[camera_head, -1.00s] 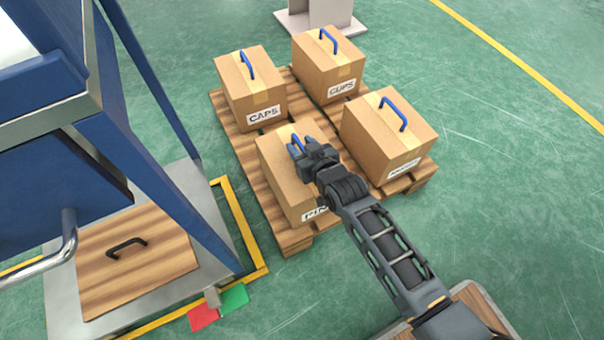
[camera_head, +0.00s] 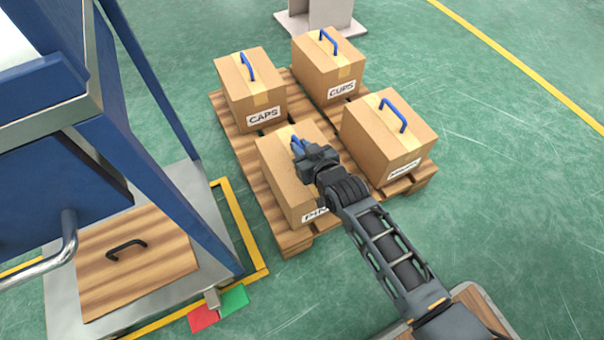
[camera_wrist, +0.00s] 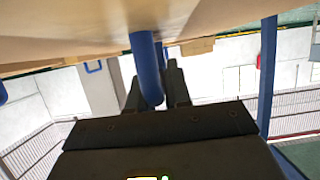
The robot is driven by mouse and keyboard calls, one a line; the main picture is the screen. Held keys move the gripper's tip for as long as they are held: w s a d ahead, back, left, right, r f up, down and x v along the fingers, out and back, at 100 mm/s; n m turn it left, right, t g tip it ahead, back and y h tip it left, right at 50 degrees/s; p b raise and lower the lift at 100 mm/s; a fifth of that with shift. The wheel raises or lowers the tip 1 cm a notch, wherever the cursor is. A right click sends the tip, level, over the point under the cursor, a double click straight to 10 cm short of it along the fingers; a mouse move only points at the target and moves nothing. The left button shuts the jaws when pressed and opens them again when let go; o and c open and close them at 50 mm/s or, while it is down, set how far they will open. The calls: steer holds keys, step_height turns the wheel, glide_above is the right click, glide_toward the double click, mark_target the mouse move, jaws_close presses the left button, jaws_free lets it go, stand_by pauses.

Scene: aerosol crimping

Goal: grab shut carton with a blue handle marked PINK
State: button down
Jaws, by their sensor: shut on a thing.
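The carton (camera_head: 284,177) with a partly hidden label starting "PIN" stands shut on the front left part of a wooden pallet (camera_head: 291,240). My gripper (camera_head: 299,148) is over its top, shut on its blue handle. In the wrist view the blue handle (camera_wrist: 147,65) runs between the two dark fingers (camera_wrist: 153,90), with the carton's brown face (camera_wrist: 80,25) along the top of the picture. My gripper hides part of the handle and the carton's top in the head view.
Three other cartons with blue handles share the pallet: CAPS (camera_head: 250,90), CUPS (camera_head: 328,68) and one with an unclear label (camera_head: 388,138), close on the right. A blue frame machine (camera_head: 150,130) with a wooden board (camera_head: 135,265) stands left. Green floor is free at right.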

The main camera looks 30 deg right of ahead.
stand_by(0.6)
steer(key=shift+w+r, duration=0.1)
steer(key=shift+r, duration=0.1)
